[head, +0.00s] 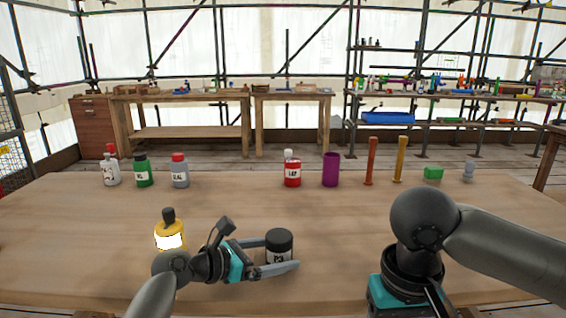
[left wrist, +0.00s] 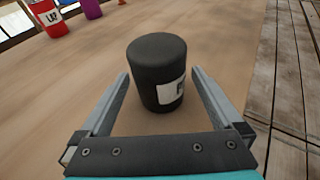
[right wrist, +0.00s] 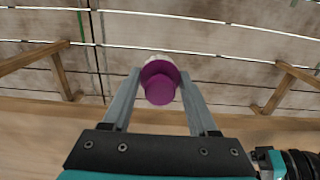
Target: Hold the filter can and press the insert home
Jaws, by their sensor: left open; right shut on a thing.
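The black can (head: 279,247) with a white "P3" label stands upright on the table; I take it as the filter can. In the left wrist view the can (left wrist: 155,75) stands between the fingers of my left gripper (left wrist: 160,74), with small gaps on both sides. The left gripper (head: 280,256) is open and low over the table. In the right wrist view my right gripper (right wrist: 160,72) is shut on a round purple piece (right wrist: 160,89) with a whitish part behind it, perhaps the insert. The right fingers and this piece are hidden in the head view.
A yellow bottle (head: 170,235) stands left of the can, near my left arm. The middle of the table is clear.

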